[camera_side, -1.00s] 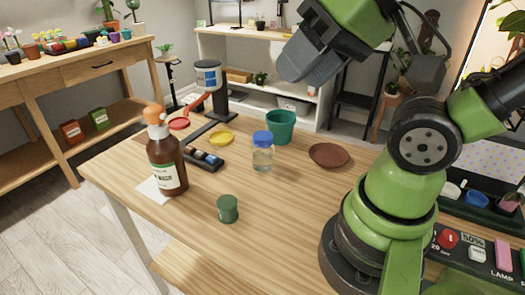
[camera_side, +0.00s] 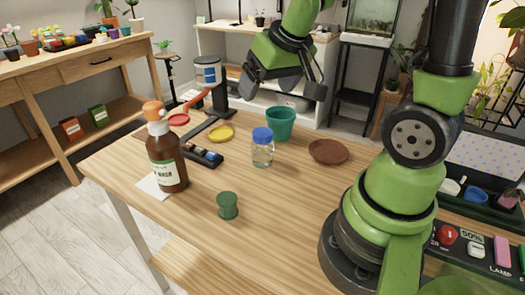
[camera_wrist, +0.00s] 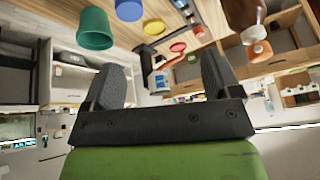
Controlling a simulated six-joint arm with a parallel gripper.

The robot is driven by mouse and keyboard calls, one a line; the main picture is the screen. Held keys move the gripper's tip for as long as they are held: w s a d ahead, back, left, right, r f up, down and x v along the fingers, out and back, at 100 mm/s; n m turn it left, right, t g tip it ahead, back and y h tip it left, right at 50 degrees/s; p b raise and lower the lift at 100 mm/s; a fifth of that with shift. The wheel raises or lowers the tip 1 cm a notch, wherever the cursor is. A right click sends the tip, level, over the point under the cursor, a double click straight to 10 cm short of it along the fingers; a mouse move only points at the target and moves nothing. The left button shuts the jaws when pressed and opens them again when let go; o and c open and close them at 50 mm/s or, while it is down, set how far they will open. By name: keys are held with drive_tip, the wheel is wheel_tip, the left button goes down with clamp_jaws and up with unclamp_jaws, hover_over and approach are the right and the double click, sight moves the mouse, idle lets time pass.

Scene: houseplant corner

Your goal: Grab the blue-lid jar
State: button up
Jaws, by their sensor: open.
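The blue-lid jar (camera_side: 262,153) is clear glass and stands upright on the wooden table, in front of the green pot (camera_side: 280,122). Its blue lid (camera_wrist: 129,10) shows at the top edge of the wrist view. My gripper (camera_side: 284,90) is open and empty, raised above and behind the jar, not touching it. In the wrist view, my two dark fingers (camera_wrist: 162,82) are spread apart with nothing held between them.
A brown bottle with an orange top (camera_side: 163,150) stands left of the jar. A small dark green pot (camera_side: 227,206) is in front, a brown saucer (camera_side: 328,151) to the right. A yellow dish (camera_side: 221,133) and a stand with a blue-white container (camera_side: 208,75) are behind left.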

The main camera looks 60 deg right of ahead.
drive_tip(key=g, duration=0.1)
approach(263, 132)
drive_tip(key=shift+x, duration=5.3)
drive_tip(key=shift+c, duration=0.2)
drive_tip(key=c, duration=1.3)
drive_tip(key=shift+r, duration=0.15)
